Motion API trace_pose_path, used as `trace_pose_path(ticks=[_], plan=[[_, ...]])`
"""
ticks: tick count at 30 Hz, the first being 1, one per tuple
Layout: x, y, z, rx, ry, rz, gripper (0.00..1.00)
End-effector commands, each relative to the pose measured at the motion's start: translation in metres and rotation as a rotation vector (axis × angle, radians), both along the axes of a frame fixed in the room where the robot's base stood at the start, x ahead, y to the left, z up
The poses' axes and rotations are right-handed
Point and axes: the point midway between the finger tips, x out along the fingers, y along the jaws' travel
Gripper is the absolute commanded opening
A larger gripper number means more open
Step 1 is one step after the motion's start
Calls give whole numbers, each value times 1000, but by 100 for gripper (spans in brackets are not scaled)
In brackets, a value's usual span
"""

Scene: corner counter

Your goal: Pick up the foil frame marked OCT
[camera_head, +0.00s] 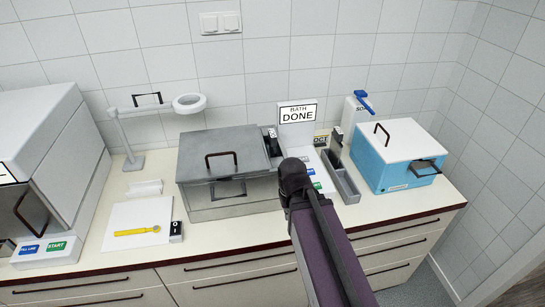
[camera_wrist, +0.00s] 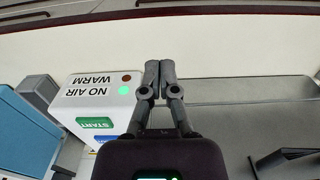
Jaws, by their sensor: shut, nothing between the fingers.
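A label reading OCT (camera_head: 321,140) shows in the head view, behind the grey rack and right of the white sign. Most of what bears it is hidden, so I cannot tell whether it is the foil frame. No foil frame is clear in either view. My gripper (camera_wrist: 153,72) is shut and empty in the wrist view, its fingertips together beside a white control box (camera_wrist: 97,95) marked NO AIR and WARM.
A grey lidded bath (camera_head: 222,165) stands left of my arm. A white sign (camera_head: 297,122) reads BATH DONE. A grey rack (camera_head: 345,182) and blue box (camera_head: 398,160) stand right. A white board (camera_head: 135,222) with a yellow tool (camera_head: 137,232) lies left. The counter's front strip is clear.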

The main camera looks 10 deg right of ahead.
Motion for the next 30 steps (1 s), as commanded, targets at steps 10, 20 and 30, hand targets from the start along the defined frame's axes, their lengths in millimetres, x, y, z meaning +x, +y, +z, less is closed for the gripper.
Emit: trace_pose_path(ticks=[10,20,30], plan=[[0,0,0,0,0,0,0],[0,0,0,0,0,0,57],[0,0,0,0,0,0,57]])
